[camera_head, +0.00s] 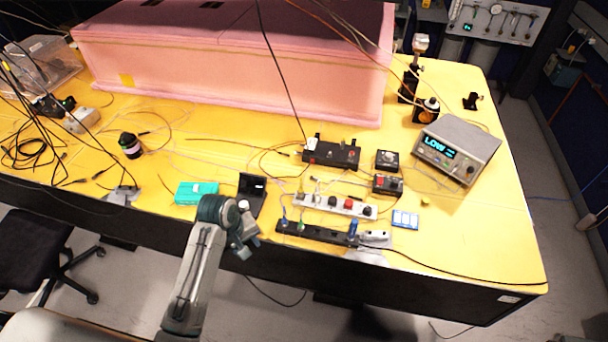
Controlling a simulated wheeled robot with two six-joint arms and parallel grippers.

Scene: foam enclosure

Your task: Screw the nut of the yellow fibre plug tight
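A thin yellow-orange fibre (235,143) runs across the yellow table toward the left side of a black device box (333,153). Its plug and nut are too small to make out, and I cannot tell whether the plug is seated in a socket. My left gripper (246,243) is at the table's front edge, in front of a small black open case (252,192) and well short of the black device box. Its fingers are too small and turned to show whether they are open or shut. My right gripper is not in view.
A power strip (318,234) and a row of knobs and sockets (335,206) lie right of my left gripper. A teal box (196,192) lies left. A grey display instrument (457,149) stands right. A large pink foam enclosure (230,60) fills the back. Loose cables cross the table.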

